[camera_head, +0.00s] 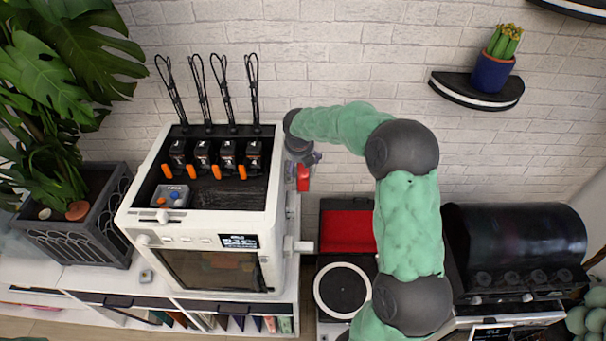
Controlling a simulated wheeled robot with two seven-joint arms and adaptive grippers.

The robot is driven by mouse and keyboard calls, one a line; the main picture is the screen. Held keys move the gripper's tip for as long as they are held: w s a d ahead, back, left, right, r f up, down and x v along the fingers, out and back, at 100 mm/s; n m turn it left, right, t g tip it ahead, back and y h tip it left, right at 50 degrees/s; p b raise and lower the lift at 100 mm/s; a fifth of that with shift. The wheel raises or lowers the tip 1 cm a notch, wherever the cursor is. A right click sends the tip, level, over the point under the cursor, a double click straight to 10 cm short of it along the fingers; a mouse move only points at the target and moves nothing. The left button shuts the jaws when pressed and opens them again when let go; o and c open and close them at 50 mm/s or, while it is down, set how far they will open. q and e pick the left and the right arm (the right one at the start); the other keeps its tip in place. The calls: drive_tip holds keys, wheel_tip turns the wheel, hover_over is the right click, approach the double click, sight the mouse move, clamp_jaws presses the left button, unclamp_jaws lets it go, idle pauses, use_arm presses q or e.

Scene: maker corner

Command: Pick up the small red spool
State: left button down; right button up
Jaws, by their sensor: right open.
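A small red thing (303,178), which looks like the small red spool, shows at the right side of the white printer-like machine (217,240). My right arm reaches in from below and bends over to the left. My right gripper (303,161) is at its end, pointing down just above the red thing, small and partly hidden by its own wrist. It is open. I cannot tell whether its fingers touch the red thing or only stand around or above it. My left gripper is not in view.
The machine stands close on the left, with several black loops rising from its top. A device with a red panel (347,232) and a round plate (342,290) lies below my arm. A black rounded machine (515,245) is at right. A brick wall is behind.

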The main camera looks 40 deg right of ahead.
sight(300, 166)
drive_tip(key=x, duration=0.4)
drive_tip(key=shift+s+a+f, duration=0.15)
drive_tip(key=shift+s, duration=0.15)
drive_tip(key=shift+w+f, duration=0.2)
drive_tip(key=shift+f, duration=0.2)
drive_tip(key=shift+s+r, duration=0.1)
drive_tip(key=shift+c, duration=0.9)
drive_tip(key=c, duration=1.6)
drive_tip(key=shift+r, duration=0.15)
